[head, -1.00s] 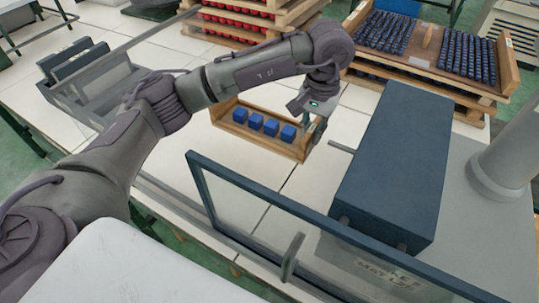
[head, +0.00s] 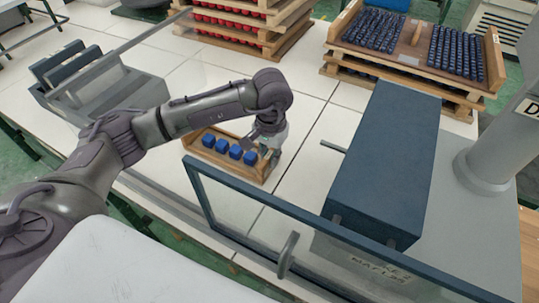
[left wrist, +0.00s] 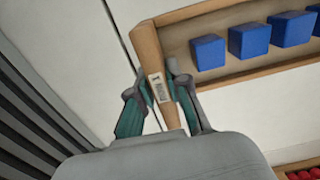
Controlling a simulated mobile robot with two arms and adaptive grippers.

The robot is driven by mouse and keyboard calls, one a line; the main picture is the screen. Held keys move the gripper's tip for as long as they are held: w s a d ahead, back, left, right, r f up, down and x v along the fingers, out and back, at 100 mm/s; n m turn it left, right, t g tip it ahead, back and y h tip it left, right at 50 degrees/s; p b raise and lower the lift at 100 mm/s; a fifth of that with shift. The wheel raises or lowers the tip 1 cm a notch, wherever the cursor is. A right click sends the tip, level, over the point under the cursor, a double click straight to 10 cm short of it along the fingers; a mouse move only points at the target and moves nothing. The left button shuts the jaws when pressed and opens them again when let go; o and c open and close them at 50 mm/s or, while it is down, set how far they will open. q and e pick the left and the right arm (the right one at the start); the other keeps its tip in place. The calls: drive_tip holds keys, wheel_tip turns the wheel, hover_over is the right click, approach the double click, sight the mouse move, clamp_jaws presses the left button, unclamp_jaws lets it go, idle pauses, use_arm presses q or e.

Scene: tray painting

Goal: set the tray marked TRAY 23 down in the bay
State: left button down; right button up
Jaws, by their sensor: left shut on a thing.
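A small wooden tray (head: 222,170) holds a row of several blue cubes (head: 229,150). My left gripper (head: 268,154) is shut on the tray's right end in the head view. In the left wrist view the two fingers (left wrist: 160,100) sit on either side of the tray's end wall (left wrist: 148,50). A small white label (left wrist: 158,88) is on that wall between the fingers; its writing is too small to read. I cannot tell whether the tray is lifted or touches the white surface. I cannot make out a marked bay. My right gripper is not in view.
A glass panel in a blue frame (head: 196,180) stands in front of the tray. A dark blue box (head: 385,160) is to the right. Stacked trays of red pieces (head: 240,35) and dark blue pieces (head: 415,50) stand behind. White tabletop (head: 310,105) is clear between them.

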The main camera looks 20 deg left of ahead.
use_arm(q)
drive_tip(key=shift+f, duration=0.1)
drive_tip(key=c, duration=1.1)
unclamp_jaws()
drive_tip(key=shift+c, duration=0.2)
drive_tip(key=shift+r, duration=0.35)
wheel_tip(320, 180, up, 12)
drive_tip(key=b, duration=0.1)
drive_tip(key=shift+d+f, duration=0.2)
